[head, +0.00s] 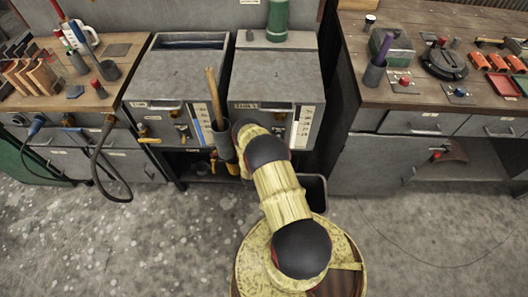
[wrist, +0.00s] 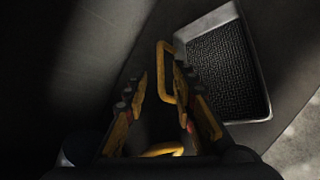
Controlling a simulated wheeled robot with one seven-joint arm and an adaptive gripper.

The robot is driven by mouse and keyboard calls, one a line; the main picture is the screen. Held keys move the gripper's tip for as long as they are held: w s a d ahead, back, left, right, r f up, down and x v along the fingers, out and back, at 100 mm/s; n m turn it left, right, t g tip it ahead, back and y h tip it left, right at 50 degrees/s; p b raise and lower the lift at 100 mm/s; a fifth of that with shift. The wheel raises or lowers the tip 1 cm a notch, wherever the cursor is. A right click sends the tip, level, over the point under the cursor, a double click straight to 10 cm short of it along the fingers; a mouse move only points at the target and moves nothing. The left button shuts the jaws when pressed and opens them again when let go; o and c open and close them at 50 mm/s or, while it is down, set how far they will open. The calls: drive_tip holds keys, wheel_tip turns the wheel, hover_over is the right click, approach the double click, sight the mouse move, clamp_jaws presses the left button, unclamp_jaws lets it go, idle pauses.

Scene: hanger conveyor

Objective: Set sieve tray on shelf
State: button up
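In the wrist view a sieve tray (wrist: 267,92) with a pale grey rim and dark mesh lies at the upper right, tilted in the picture. A yellow U-shaped handle (wrist: 162,62) shows just left of it; the join between handle and tray is too dark to make out. My gripper (wrist: 160,75) is open, its two fingers on either side of the handle, which lies nearer the right finger. I cannot tell whether they touch. In the head view my arm hides most of the gripper, low in front of the grey cabinets, and I cannot make out the tray. No shelf is clearly identifiable.
Two grey box units (head: 277,83) stand at the centre, with a dark open space (head: 190,165) below. A tube holding a wooden stick (head: 213,95) stands before them. A black bin (head: 315,188) is beside my arm. Cluttered workbenches flank both sides; the floor in front is clear.

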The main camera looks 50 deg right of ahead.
drive_tip(key=p+v, duration=0.2)
drive_tip(key=v, duration=0.5)
drive_tip(key=shift+s+a, duration=0.1)
drive_tip(key=shift+a, duration=0.05)
idle(0.3)
